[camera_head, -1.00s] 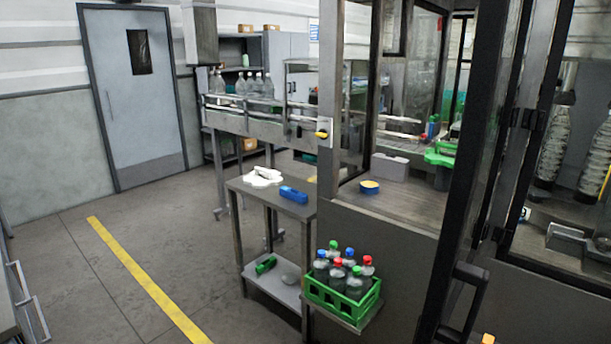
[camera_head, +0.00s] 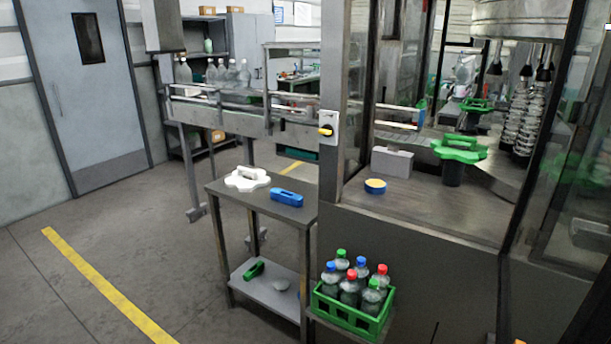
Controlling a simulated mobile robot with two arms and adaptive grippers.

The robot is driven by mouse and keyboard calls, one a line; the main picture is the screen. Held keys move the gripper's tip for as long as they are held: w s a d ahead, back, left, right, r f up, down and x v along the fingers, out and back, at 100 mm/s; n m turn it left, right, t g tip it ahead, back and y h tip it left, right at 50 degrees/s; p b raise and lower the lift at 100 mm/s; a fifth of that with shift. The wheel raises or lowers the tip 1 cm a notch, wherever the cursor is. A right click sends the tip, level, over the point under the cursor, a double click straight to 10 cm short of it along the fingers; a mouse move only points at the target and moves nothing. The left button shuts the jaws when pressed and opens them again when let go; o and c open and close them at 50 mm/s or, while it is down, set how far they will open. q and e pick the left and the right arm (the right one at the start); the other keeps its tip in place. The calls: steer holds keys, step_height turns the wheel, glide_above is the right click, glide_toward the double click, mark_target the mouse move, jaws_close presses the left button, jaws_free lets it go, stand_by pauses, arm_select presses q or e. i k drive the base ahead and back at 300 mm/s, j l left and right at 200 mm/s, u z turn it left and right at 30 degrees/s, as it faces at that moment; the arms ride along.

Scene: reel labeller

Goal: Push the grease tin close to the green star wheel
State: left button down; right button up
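A small round tin with a blue side and a yellowish top, which looks like the grease tin (camera_head: 375,187), sits on the machine's deck near its front left edge. The green star wheel (camera_head: 460,150) stands on a dark post farther right and back on the same deck. Clear bare deck lies between the two.
A grey block (camera_head: 392,162) stands just behind the tin. A metal post (camera_head: 342,110) with a yellow-handled switch (camera_head: 326,130) rises left of the opening. A side table (camera_head: 262,203) holds a white piece and a blue tool. A green bottle crate (camera_head: 350,314) sits below the deck.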

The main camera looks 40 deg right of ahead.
mark_target(373, 185)
steer(key=i+j+z, duration=0.1)
steer(key=i, duration=0.5)
steer(key=i+z, duration=0.15)
steer(key=z, duration=0.25)
steer(key=i+l+z, duration=0.1)
steer(key=z, duration=0.25)
steer(key=i+z, duration=0.15)
steer(key=z, duration=0.25)
steer(key=i+j+z, duration=0.1)
steer(key=z, duration=0.3)
